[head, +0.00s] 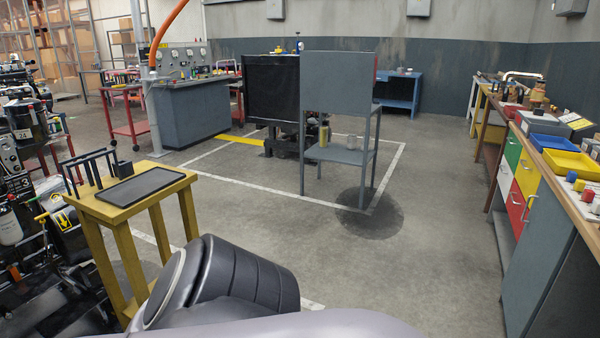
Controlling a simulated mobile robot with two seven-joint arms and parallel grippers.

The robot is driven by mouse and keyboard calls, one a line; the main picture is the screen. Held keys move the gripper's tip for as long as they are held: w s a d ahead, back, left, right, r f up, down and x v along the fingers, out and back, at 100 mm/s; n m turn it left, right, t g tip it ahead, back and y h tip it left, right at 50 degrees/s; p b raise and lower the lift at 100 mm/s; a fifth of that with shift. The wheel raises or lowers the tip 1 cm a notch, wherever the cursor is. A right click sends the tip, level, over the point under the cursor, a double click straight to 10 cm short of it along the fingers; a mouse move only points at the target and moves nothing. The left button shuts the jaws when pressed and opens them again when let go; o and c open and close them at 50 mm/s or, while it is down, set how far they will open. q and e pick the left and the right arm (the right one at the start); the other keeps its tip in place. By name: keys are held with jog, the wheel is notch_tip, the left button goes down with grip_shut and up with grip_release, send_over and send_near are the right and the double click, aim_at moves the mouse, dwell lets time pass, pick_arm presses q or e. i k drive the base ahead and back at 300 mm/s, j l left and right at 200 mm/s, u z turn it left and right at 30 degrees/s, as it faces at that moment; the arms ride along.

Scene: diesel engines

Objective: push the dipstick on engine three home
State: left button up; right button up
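One of my arm links crosses the bottom of the view. Neither of my grippers is in view.
A yellow stand (122,212) with a dark tray (140,186) and black rack (90,168) stands right of the engine. A grey metal stand (340,155) is at centre. A workbench (540,225) with bins lines the right. The middle floor is clear.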

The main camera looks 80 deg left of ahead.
aim_at(42, 220)
jog(key=u, duration=4.1)
jog(key=i+l, duration=0.3)
jog(key=i+l+z, duration=0.15)
jog(key=i+l, duration=0.15)
jog(key=i, duration=0.15)
